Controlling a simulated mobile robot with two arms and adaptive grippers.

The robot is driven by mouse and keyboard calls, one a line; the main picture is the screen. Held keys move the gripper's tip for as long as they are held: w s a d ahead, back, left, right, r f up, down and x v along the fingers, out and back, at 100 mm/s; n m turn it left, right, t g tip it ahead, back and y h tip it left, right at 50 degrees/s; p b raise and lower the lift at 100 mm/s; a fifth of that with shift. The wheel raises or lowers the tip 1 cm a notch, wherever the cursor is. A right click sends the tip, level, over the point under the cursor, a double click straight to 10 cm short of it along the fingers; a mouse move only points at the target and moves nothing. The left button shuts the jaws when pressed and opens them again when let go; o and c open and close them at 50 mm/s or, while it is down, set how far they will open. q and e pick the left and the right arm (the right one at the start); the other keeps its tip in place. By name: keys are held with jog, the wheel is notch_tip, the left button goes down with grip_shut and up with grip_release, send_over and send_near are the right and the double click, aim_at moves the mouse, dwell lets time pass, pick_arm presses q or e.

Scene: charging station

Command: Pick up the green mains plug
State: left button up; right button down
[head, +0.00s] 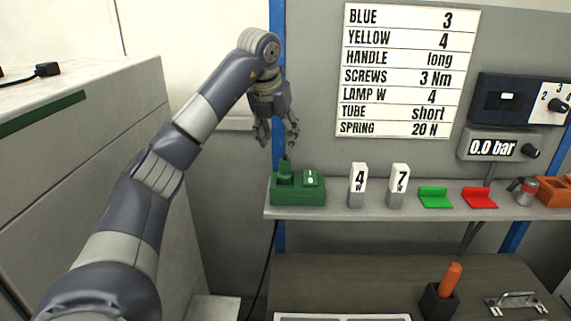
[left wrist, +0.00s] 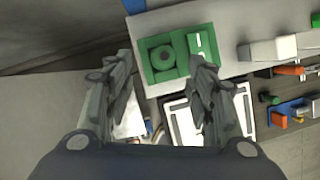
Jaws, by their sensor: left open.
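The green mains plug (head: 285,168) stands upright in a green socket box (head: 312,196) at the left end of the grey shelf. In the left wrist view the plug (left wrist: 161,57) shows from above as a round green shape in a square recess of the box (left wrist: 187,70). My left gripper (head: 277,138) points down with its fingers apart, above the plug and a little to its left in the head view. In the left wrist view the open fingers (left wrist: 160,62) reach towards the box's near side, with nothing between them. My right gripper is not in view.
A blue upright post (head: 279,70) stands close behind the gripper. Right of the box on the shelf are two white numbered blocks (head: 358,185), a green holder (head: 435,198) and a red holder (head: 480,198). A black plug (head: 47,69) lies on the left cabinet.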

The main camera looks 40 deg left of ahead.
aim_at(284, 161)
pick_arm(q)
jog(key=x, duration=0.1)
jog(key=p+x, duration=0.1)
jog(key=x, duration=0.2)
jog(key=shift+s+d+f+p, duration=0.2)
jog(key=shift+d+f+p, duration=0.05)
jog(key=shift+d+p, duration=0.05)
jog(key=shift+w+a+f, duration=0.1)
jog(key=shift+w+f, duration=0.05)
jog(key=shift+f, duration=0.15)
jog(key=p+x, duration=0.3)
jog(key=shift+d+f, duration=0.25)
jog(key=shift+f, duration=0.05)
jog(key=shift+w+f, duration=0.1)
jog(key=shift+f, duration=0.25)
jog(key=shift+w+a+f, duration=0.15)
jog(key=shift+f, duration=0.1)
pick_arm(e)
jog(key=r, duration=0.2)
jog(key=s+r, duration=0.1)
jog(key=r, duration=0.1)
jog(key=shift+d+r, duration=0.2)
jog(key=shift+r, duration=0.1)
